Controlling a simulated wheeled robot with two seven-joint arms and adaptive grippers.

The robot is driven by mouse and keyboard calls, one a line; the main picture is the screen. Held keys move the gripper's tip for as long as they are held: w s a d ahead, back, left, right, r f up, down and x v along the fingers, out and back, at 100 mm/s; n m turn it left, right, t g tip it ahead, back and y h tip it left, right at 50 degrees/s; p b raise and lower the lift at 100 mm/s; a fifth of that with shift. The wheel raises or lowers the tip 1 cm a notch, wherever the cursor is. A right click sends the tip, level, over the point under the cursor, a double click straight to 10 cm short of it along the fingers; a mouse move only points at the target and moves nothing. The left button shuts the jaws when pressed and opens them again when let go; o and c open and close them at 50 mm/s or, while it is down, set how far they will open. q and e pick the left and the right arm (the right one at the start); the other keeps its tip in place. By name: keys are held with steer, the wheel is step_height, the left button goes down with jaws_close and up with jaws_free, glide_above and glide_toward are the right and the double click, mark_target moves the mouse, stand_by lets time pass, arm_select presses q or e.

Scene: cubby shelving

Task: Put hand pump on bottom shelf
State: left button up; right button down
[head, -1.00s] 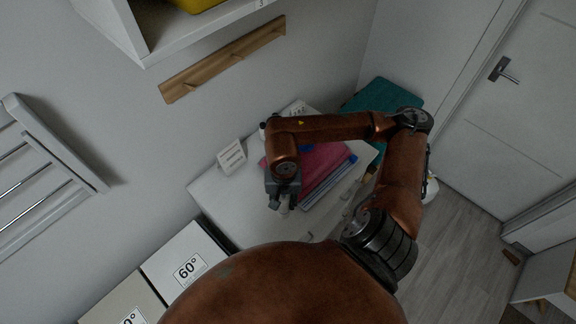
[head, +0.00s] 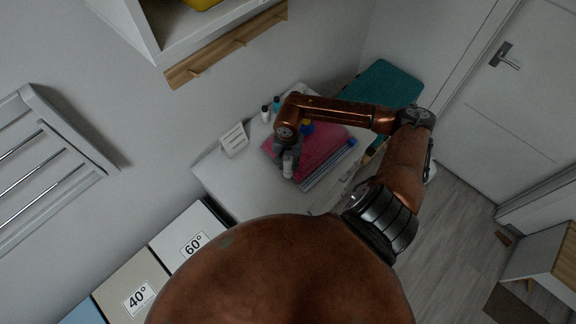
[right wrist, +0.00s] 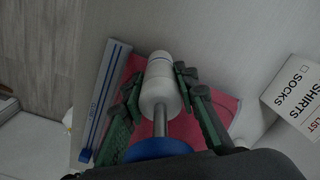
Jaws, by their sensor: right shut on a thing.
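The hand pump shows in the right wrist view as a white cylinder (right wrist: 161,84) on a grey rod, with a blue round part nearer the camera. My right gripper (right wrist: 160,82) is shut on it, with its fingers on either side of the white part. In the head view my right gripper (head: 287,158) points down over the white cabinet top, and the white end of the pump (head: 288,170) shows below it. I cannot tell whether the pump touches anything below. My left gripper is not in view.
A pink cloth (head: 322,150) and a blue-edged ruler-like strip (head: 330,165) lie beside the gripper. A white card (head: 234,140) and small bottles (head: 265,114) stand behind. A white wall shelf (head: 175,40) holds something yellow. Boxes marked 60° (head: 190,238) and 40° (head: 133,290) stand front left.

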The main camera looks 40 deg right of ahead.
mark_target(288, 168)
steer(key=shift+w+f, duration=0.15)
steer(key=shift+f, duration=0.1)
step_height(288, 168, down, 3)
steer(key=shift+w+d+r+p, duration=0.1)
steer(key=shift+d+p, duration=0.05)
steer(key=shift+p, duration=0.75)
steer(key=shift+f, duration=0.25)
steer(key=shift+f+b, duration=0.2)
steer(key=shift+b, duration=0.1)
steer(key=c, duration=1.5)
jaws_free()
steer(key=shift+r, duration=0.1)
